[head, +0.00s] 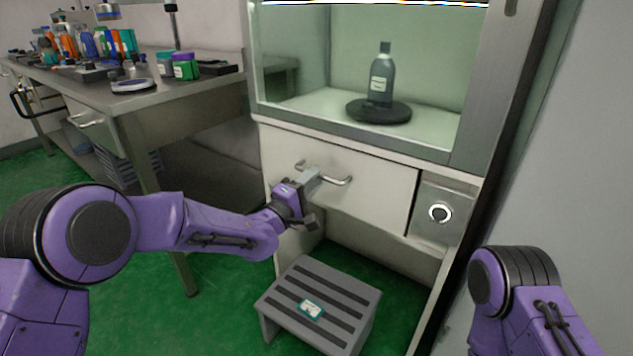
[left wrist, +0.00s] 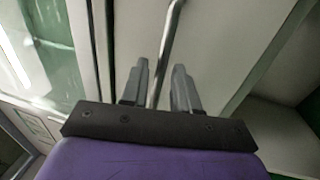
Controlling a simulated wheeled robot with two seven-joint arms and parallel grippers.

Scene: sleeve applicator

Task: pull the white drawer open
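The white drawer (head: 380,192) sits under the glass-fronted cabinet in the head view. Its front looks flush with the cabinet. A metal bar handle (head: 340,181) runs across its upper part. My left gripper (head: 311,178) is at the left half of the handle. In the left wrist view, the handle bar (left wrist: 168,48) passes between the two fingers of my left gripper (left wrist: 162,75), which stand apart with a gap beside the bar. Whether a finger touches the bar is not clear. My right arm shows at the lower right of the head view, but its gripper is out of view.
A grey step stool (head: 318,300) stands on the green floor below the drawer. A panel with a round button (head: 439,212) is right of the drawer. A dark bottle (head: 381,78) stands on a round black base (head: 378,111) inside the cabinet. A cluttered metal bench (head: 165,97) is at left.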

